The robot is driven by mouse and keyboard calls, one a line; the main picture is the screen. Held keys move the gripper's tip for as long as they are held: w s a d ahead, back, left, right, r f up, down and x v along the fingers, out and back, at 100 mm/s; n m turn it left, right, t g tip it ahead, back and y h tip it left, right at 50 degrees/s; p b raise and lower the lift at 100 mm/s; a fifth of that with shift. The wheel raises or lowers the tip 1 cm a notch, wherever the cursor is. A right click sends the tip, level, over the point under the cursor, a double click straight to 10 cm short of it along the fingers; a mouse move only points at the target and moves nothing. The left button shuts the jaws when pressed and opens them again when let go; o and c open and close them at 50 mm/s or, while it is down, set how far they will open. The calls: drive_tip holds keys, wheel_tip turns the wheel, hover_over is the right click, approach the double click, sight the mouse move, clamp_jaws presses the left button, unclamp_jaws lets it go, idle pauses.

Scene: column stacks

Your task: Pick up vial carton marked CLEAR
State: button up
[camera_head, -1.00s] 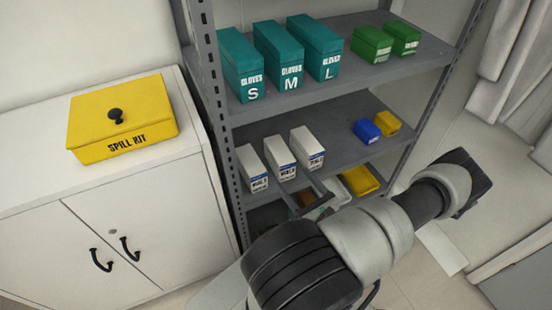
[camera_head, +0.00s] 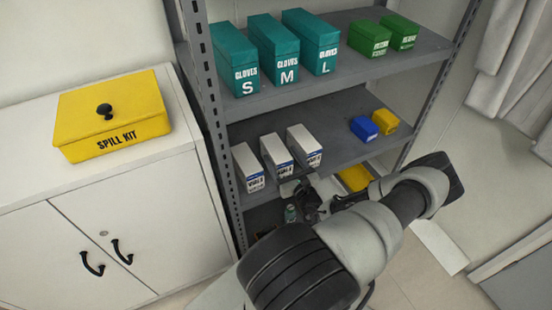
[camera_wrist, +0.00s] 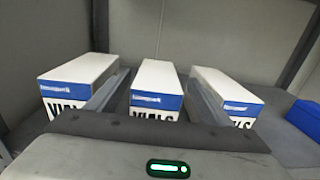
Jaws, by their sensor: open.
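Three white vial cartons with blue bands stand in a row on the middle shelf: a left carton (camera_head: 247,165), a middle carton (camera_head: 276,155) and a right carton (camera_head: 304,145). The wrist view shows the left carton (camera_wrist: 78,78), middle carton (camera_wrist: 157,84) and right carton (camera_wrist: 226,92) close up. The small print on their blue bands is too small to read, so I cannot tell which says CLEAR. My gripper (camera_wrist: 156,80) is open, one finger on each side of the middle carton. Its palm hides the cartons' lower fronts.
A blue box (camera_head: 364,129) and a yellow box (camera_head: 385,121) stand to the right on the same shelf (camera_head: 335,135). Teal glove boxes (camera_head: 273,50) and green boxes (camera_head: 368,38) fill the shelf above. A spill kit (camera_head: 112,115) sits on the cabinet at left.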

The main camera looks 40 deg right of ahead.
sight(276, 148)
drive_tip(key=x, duration=0.2)
drive_tip(key=b+x, duration=0.1)
drive_tip(key=x, duration=0.1)
drive_tip(key=shift+w+a+r, duration=0.1)
drive_tip(key=shift+w+r, duration=0.15)
drive_tip(key=shift+w, duration=0.1)
drive_tip(key=c, duration=1.4)
drive_tip(key=shift+r, duration=0.15)
drive_tip(key=shift+c, duration=0.5)
